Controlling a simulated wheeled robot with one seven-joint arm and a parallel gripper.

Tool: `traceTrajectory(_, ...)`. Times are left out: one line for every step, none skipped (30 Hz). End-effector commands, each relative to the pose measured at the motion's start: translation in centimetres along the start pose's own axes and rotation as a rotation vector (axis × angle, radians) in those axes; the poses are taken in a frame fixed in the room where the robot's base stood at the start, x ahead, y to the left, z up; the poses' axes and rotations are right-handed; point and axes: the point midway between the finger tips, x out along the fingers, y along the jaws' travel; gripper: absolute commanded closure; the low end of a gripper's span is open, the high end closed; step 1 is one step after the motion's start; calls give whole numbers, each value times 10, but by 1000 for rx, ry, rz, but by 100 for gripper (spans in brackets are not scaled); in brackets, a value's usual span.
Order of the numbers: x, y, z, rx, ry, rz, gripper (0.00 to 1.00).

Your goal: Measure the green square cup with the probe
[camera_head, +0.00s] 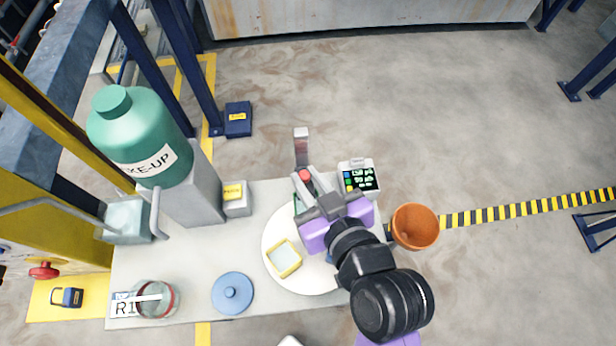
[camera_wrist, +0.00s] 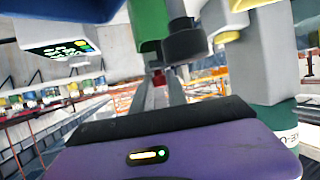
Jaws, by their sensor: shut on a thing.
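My gripper (camera_head: 306,182) is over the back of the round white plate (camera_head: 273,232), shut on a small red-topped piece (camera_head: 305,175) that appears to be the probe. The red also shows between the fingers in the wrist view (camera_wrist: 168,75). The green square cup (camera_head: 297,205) shows only as a dark green sliver under the gripper's left side. It shows larger in the wrist view (camera_wrist: 148,20), beside a dark cylinder (camera_wrist: 185,42). I cannot tell whether the probe touches the cup. The meter (camera_head: 359,177) with a lit screen stands to the right.
A yellow square cup (camera_head: 284,258) stands on the plate; something blue is partly hidden under my arm. An orange pot (camera_head: 415,227) is at right. A blue lidded jar (camera_head: 232,293), a beaker (camera_head: 157,299) and a big green tank (camera_head: 139,135) are at left. A grey upright (camera_head: 301,145) stands behind.

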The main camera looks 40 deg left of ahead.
Motion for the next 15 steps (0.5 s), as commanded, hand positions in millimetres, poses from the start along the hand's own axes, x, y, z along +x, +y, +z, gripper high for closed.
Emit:
traceTrajectory(-1,0,-1,0,-1,0,100)
traceTrajectory(-2,0,-3,0,-1,0,100)
traceTrajectory(-3,0,-6,0,-1,1,100)
traceTrajectory(-4,1,-8,0,-1,1,100)
traceTrajectory(-5,1,-11,0,-1,2,100)
traceTrajectory(-7,1,-16,0,-1,2,100)
traceTrajectory(-9,1,-20,0,-1,2,100)
traceTrajectory(-11,1,-25,0,-1,2,100)
traceTrajectory(-13,1,-31,0,-1,2,100)
traceTrajectory(-15,1,-36,0,-1,2,100)
traceTrajectory(-17,2,-40,0,0,3,100)
traceTrajectory(-19,1,-46,0,0,3,100)
traceTrajectory(-21,1,-49,0,0,2,100)
traceTrajectory(-22,1,-52,0,-1,2,100)
traceTrajectory(-23,1,-54,0,-1,2,100)
